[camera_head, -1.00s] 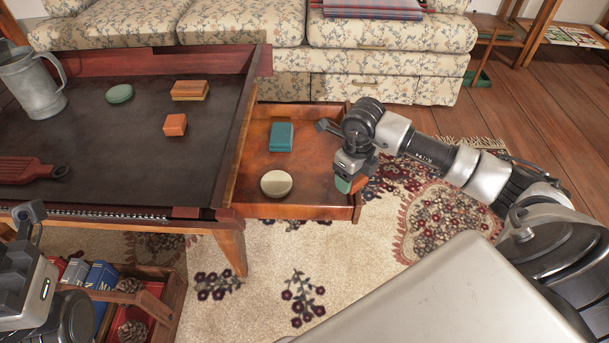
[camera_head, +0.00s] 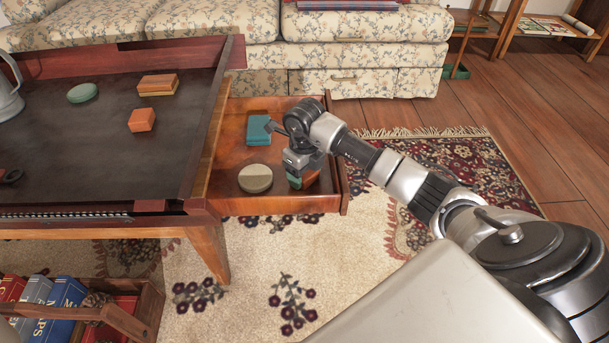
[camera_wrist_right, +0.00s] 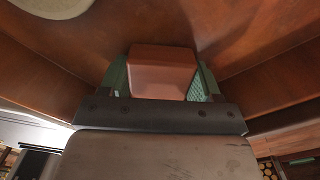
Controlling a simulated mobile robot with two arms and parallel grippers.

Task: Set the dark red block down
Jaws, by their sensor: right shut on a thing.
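The dark red block (camera_wrist_right: 162,72) is between the green-padded fingers of my right gripper (camera_head: 303,181), which is shut on it. In the head view a reddish side of the block (camera_head: 312,177) shows beside the fingers. The gripper points down inside the outline of the open wooden drawer (camera_head: 226,181), near its right front corner. In the wrist view the drawer floor (camera_wrist_right: 235,30) lies behind the block. I cannot tell whether the block touches the floor. My left gripper is out of view.
In the drawer, a teal block (camera_head: 258,130) lies towards the back and a round cream piece (camera_head: 255,178) lies left of my gripper. The dark tabletop (camera_head: 80,145) holds an orange block (camera_head: 142,120), a striped block (camera_head: 158,85) and a green disc (camera_head: 82,93).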

